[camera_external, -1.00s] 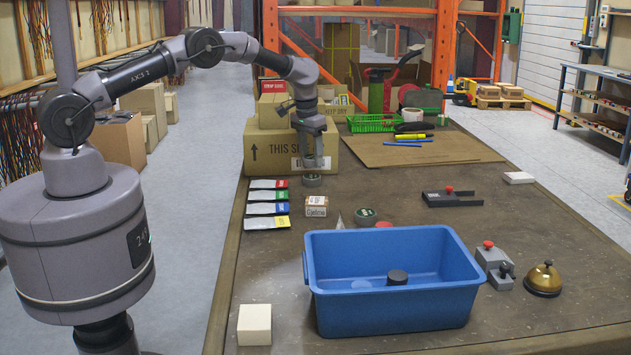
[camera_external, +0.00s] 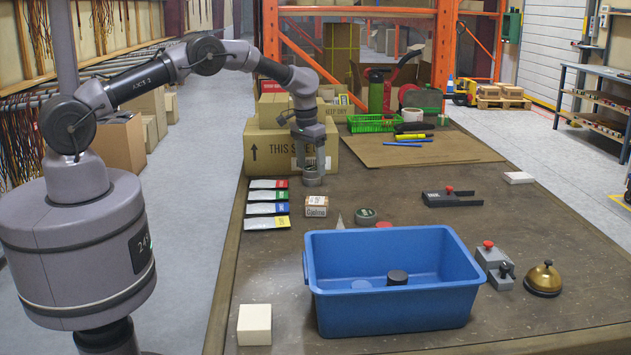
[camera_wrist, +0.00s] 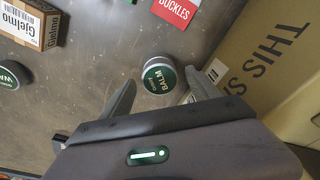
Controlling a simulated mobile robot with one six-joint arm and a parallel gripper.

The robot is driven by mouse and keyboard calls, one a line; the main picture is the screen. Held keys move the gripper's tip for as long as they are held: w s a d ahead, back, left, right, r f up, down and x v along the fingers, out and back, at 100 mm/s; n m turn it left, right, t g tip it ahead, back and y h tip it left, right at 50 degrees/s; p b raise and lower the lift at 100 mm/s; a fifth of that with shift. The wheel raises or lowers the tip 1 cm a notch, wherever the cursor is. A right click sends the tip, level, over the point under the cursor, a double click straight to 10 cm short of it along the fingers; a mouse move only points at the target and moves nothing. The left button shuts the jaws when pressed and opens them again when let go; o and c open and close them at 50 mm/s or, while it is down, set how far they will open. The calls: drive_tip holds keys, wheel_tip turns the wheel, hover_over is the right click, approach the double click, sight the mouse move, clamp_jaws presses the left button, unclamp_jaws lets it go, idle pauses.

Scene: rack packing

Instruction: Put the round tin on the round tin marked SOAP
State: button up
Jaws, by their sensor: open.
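A round tin (camera_wrist: 158,76) with a green lid marked BALM lies between my gripper's fingertips in the wrist view. My gripper (camera_external: 312,178) is open, low over the table at this tin, with a finger on each side; I cannot tell if they touch it. A second green-lidded tin (camera_wrist: 12,75), cut off at the left edge, reads "WA". A green-lidded tin (camera_external: 366,215) stands right of the small carton in the external view, its label too small to read. A dark round object (camera_external: 397,277) is in the blue bin. I can read no SOAP label.
A large cardboard box (camera_external: 270,150) stands close behind my gripper. Several packets (camera_external: 268,208) and the small carton (camera_external: 316,206) lie nearby. The blue bin (camera_external: 395,305) fills the front; a bell (camera_external: 543,279) is to its right.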

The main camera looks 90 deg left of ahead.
sight(308, 169)
drive_tip(key=s+d+r+m+p, duration=0.15)
drive_tip(key=d+r, duration=0.25)
drive_tip(key=r, duration=0.7)
drive_tip(key=d+r+m+p, duration=0.15)
drive_tip(key=d+r, duration=0.35)
drive_tip(key=r, duration=0.6)
drive_tip(key=s+d+r+m+t+y, duration=0.1)
drive_tip(key=s+d+r+m+t, duration=0.15)
drive_tip(key=s+d+r, duration=0.8)
drive_tip(key=s+d+f+m+t, duration=0.1)
drive_tip(key=s+d+m, duration=0.2)
drive_tip(key=s+d, duration=0.3)
drive_tip(key=s+d+f+m+t, duration=0.1)
drive_tip(key=s+d+m, duration=0.2)
drive_tip(key=s+d, duration=0.4)
drive_tip(key=s, duration=0.7)
drive_tip(key=shift+f, duration=0.2)
